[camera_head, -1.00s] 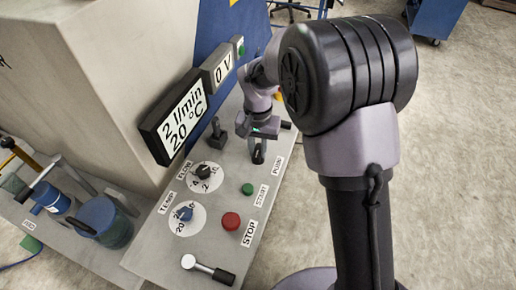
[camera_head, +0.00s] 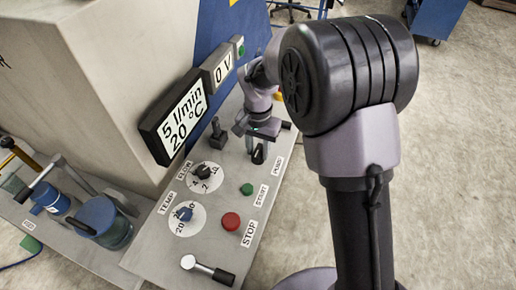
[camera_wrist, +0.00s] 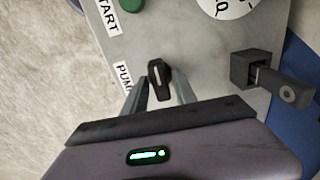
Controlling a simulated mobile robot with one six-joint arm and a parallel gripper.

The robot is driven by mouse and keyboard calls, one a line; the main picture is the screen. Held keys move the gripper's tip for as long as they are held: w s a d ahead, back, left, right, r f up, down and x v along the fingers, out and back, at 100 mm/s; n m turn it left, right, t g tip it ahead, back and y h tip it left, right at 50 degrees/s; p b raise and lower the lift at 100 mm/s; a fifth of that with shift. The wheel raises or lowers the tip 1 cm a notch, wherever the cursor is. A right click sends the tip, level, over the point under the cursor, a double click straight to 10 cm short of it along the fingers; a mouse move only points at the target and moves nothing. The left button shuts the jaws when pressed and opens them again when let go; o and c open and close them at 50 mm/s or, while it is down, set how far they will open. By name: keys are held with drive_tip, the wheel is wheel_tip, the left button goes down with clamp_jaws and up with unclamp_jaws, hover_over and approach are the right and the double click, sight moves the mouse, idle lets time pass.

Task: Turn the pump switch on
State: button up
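The pump switch is a black knob (camera_head: 258,154) on the grey sloping panel (camera_head: 218,215), beside the PUMP label (camera_head: 277,167). In the wrist view the pump switch (camera_wrist: 159,76) shows between my fingertips, its light mark near its far end. My gripper (camera_wrist: 158,92) is open, with one finger on each side of the knob; I cannot tell whether either finger touches it. In the head view my gripper (camera_head: 259,137) hangs right at the switch, its fingers hardly visible. The display (camera_head: 180,115) reads 5 l/min and 20 °C.
A black lever (camera_head: 218,133) stands close to the gripper; it also shows in the wrist view (camera_wrist: 270,80). The flow dial (camera_head: 202,173), temp dial (camera_head: 184,214), green START button (camera_head: 247,189) and red STOP button (camera_head: 231,221) lie nearer on the panel. A second display (camera_head: 218,70) reads 0 V.

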sight(258, 150)
drive_tip(key=shift+o, duration=0.2)
drive_tip(key=shift+r, duration=0.1)
wheel_tip(258, 150, up, 17)
drive_tip(key=p, duration=0.6)
drive_tip(key=shift+r, duration=0.1)
